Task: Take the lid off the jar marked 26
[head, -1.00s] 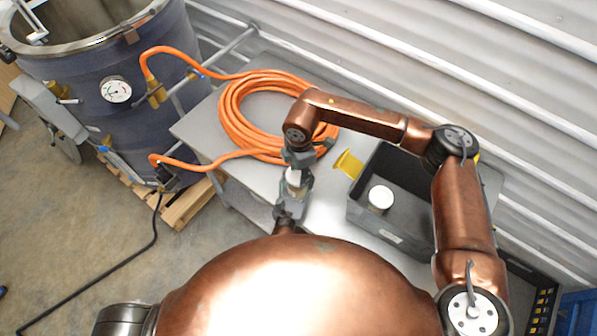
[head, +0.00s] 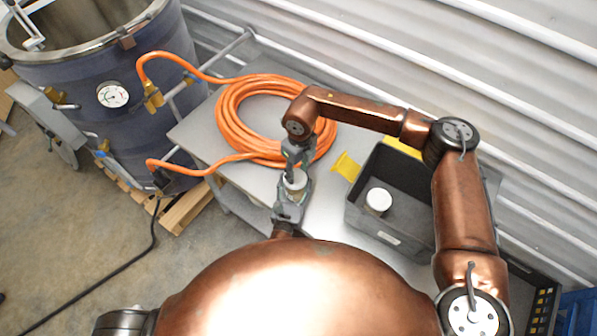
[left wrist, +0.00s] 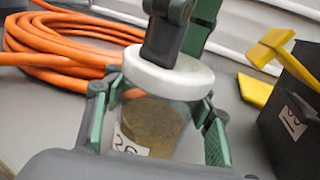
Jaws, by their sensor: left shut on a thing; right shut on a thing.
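The jar (left wrist: 152,122) is clear, with brown granular contents and a white label that seems to read 26, partly covered. Its white lid (left wrist: 168,75) sits at the jar's top; I cannot tell whether it is loose. My left gripper (left wrist: 155,130) is shut around the jar's sides, with a green-padded finger on each side. My right gripper (left wrist: 175,45) comes down from above and is shut on the lid. In the head view the jar (head: 295,186) is small, between my left gripper (head: 292,192) below and my right gripper (head: 295,165) above.
A grey bin (head: 388,238) to the right holds another white-lidded jar (head: 378,201). A yellow piece (head: 346,167) is at its left edge. A coiled orange hose (head: 235,130) lies on the grey table (head: 195,130) behind. A large vat (head: 115,110) stands at the left.

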